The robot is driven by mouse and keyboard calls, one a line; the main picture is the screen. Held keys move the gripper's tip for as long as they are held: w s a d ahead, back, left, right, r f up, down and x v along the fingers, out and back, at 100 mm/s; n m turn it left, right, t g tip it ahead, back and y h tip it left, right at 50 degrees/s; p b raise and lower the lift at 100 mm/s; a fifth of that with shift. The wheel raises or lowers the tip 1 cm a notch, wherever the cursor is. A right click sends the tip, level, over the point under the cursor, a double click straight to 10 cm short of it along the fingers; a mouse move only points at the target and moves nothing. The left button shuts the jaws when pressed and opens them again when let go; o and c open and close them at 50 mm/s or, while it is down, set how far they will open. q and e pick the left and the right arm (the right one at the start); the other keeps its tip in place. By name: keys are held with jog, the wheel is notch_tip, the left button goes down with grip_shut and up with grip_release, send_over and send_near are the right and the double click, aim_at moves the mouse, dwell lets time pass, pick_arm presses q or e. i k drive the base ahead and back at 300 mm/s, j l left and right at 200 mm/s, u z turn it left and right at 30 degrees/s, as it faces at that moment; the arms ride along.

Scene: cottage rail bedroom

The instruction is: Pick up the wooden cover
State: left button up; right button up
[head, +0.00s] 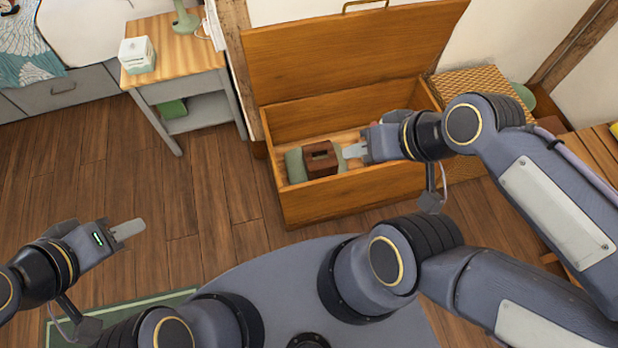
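The wooden cover (320,160) is a dark brown box-like piece with a slot in its top. It sits inside the open wooden chest (345,203), on or against a folded green cloth (295,166). My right gripper (354,151) is over the chest, just to the right of the cover, with its pale fingertip pointing left at it. A small gap seems to show between them. My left gripper (128,229) is over the floor at the left, away from the chest. Its fingers overlap from this angle, so their opening is hidden. The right gripper's opening is also unclear.
The chest's lid (350,50) stands raised behind it. A small side table (176,50) at the upper left carries a white tissue box (137,55) and a green lamp base (186,20). A woven basket (480,88) stands right of the chest. The floor at left is clear.

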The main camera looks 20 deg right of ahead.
aim_at(327, 167)
jog(key=i+j+z, duration=0.1)
jog(key=j+z, duration=0.25)
jog(key=j, duration=0.45)
jog(key=j+z, duration=0.3)
jog(key=j, duration=0.55)
jog(key=i+j+z, duration=0.3)
jog(key=j, duration=0.25)
jog(key=i+j+z, duration=0.15)
jog(key=j, duration=0.15)
jog(key=i+j+z, duration=0.15)
jog(key=j, duration=0.2)
jog(key=i+l+z, duration=0.25)
jog(key=i, duration=0.65)
jog(key=j, duration=0.1)
